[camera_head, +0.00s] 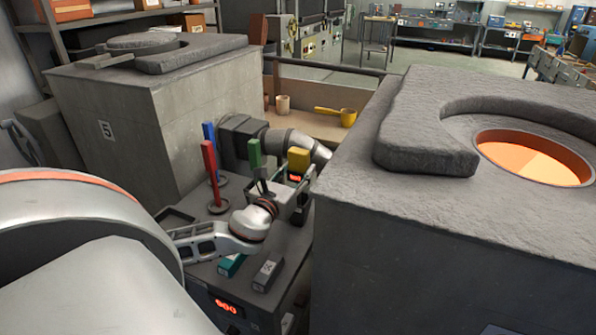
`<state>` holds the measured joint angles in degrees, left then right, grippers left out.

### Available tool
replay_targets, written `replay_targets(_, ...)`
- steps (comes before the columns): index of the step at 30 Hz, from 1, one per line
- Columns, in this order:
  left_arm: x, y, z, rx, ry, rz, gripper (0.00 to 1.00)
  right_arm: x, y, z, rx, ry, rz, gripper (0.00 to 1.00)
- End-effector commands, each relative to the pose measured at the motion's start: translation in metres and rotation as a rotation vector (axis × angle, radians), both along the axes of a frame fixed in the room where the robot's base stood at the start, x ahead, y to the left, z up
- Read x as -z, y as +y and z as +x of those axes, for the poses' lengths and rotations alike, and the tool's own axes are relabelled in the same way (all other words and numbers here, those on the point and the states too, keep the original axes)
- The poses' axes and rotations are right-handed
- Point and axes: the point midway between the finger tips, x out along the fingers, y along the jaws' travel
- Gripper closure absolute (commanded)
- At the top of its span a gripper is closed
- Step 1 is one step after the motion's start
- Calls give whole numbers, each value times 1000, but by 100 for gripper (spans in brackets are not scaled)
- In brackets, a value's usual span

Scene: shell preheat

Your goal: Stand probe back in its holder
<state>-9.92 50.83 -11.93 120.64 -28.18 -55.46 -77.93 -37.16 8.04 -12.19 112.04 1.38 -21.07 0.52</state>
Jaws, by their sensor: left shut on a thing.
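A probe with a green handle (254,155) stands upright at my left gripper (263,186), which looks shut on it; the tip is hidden. A red-handled probe (210,163) stands in a ring-shaped holder (218,206) left of the gripper. A blue-handled probe (209,137) stands behind it, in another ring partly hidden. A yellow block (298,160) rises right of the gripper, by a small red display (295,178). An empty holder is not clearly visible.
The dark stand (193,270) carries a teal block (231,264) and a grey block (267,272). A furnace (430,235) with a glowing opening rises close on the right. Furnace 5 (130,125) stands at left. A dark box with a grey pipe (290,145) lies behind the probes.

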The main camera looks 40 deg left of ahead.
Motion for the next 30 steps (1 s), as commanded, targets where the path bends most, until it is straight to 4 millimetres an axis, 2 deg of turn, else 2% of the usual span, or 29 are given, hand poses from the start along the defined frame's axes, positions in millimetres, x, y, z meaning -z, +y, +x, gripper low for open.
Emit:
replay_targets(5,3,0,0,0,-2,1,84,-2,0,2,0,-6,1,60)
replay_targets(6,3,0,0,0,0,0,52,-3,0,2,1,-7,1,60)
replay_targets(7,3,0,0,0,0,0,45,-3,0,2,1,-8,1,60)
replay_targets(20,-1,0,-1,0,1,0,45,-6,0,3,0,-10,2,60)
replay_targets(26,1,-8,-24,2,4,-2,45,-3,0,2,1,-7,1,60)
replay_targets(30,2,-15,-47,2,4,-1,45,-1,0,1,0,-4,1,60)
